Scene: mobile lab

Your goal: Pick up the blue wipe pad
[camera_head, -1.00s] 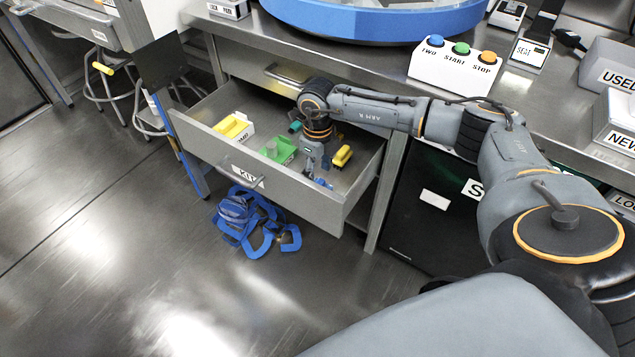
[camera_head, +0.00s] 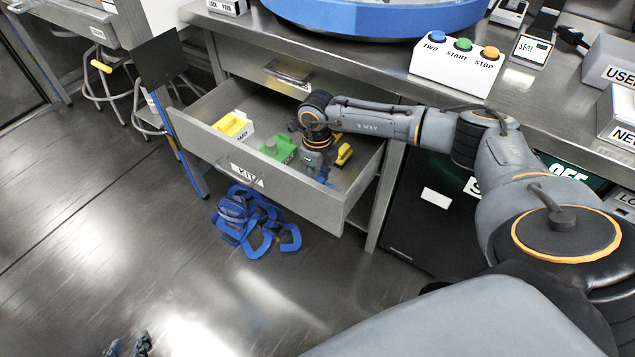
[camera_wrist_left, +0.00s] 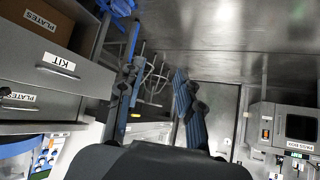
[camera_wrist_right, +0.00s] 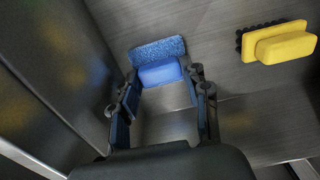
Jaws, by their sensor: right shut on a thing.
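The blue wipe pad (camera_wrist_right: 158,70) lies on the drawer floor in the right wrist view, with a fuzzy blue strip along its far side. My right gripper (camera_wrist_right: 163,78) is shut on it, one fingertip at each side. In the head view my right gripper (camera_head: 321,170) is down inside the open KIT drawer (camera_head: 290,195) and mostly hides the pad. My left gripper (camera_wrist_left: 157,75) is open and empty, fingers apart; in the head view it shows at the bottom left edge (camera_head: 128,346), away from the drawer.
A yellow pad with dark bristles (camera_wrist_right: 280,44) lies to the right of the blue pad. The drawer also holds a yellow item (camera_head: 232,125) and a green holder (camera_head: 281,149). A three-button box (camera_head: 457,66) stands on the counter.

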